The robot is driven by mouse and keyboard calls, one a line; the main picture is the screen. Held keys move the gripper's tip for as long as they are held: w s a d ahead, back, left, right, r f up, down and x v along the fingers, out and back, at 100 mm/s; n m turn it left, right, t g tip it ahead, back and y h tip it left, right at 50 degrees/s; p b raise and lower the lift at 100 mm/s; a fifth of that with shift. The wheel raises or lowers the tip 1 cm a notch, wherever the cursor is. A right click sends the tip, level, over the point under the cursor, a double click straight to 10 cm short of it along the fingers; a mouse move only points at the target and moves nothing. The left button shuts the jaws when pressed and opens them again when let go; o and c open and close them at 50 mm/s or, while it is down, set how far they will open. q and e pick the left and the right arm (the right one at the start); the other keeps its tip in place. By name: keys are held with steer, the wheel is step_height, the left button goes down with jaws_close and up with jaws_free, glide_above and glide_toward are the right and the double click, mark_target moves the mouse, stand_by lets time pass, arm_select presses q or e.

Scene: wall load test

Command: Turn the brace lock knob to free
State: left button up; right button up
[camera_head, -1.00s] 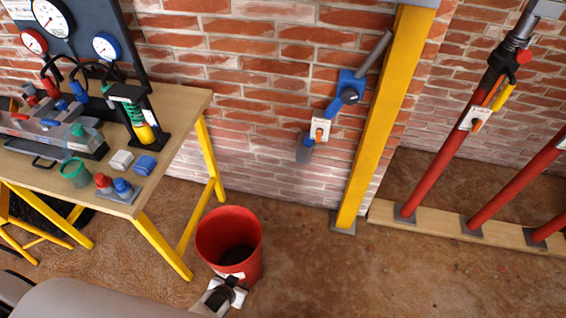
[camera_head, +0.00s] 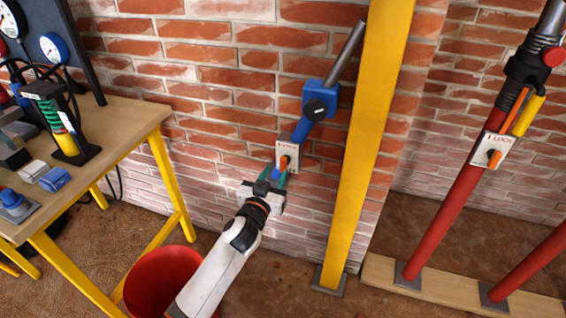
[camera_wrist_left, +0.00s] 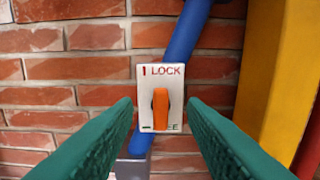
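The orange brace lock knob (camera_wrist_left: 160,108) sits on a white plate (camera_wrist_left: 147,72) on the blue wall brace (camera_head: 312,108). The knob also shows in the head view (camera_head: 285,162). In the left wrist view it stands upright, its long side in line with the red LOCK mark above. It partly covers the lower lettering. My left gripper (camera_head: 277,176) is in front of the plate. Its green fingers (camera_wrist_left: 160,122) are spread apart, one on each side of the knob, with gaps showing. How deep they reach is hard to tell. My right gripper is out of view.
A yellow post (camera_head: 356,150) stands just right of the brace. A red prop (camera_head: 447,205) farther right carries another LOCK plate (camera_head: 489,150). A workbench (camera_head: 130,118) with gauges and fittings stands left. A red bucket (camera_head: 160,272) is below my left arm.

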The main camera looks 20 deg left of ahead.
mark_target(282, 162)
arm_select(q)
steer(key=w+b, duration=0.1)
steer(key=w, duration=0.5)
steer(key=shift+w+d+f, duration=0.1)
steer(key=shift+d, duration=0.05)
steer(key=shift+w, duration=0.65)
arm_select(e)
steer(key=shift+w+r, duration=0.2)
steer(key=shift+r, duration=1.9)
arm_select(q)
jaws_close()
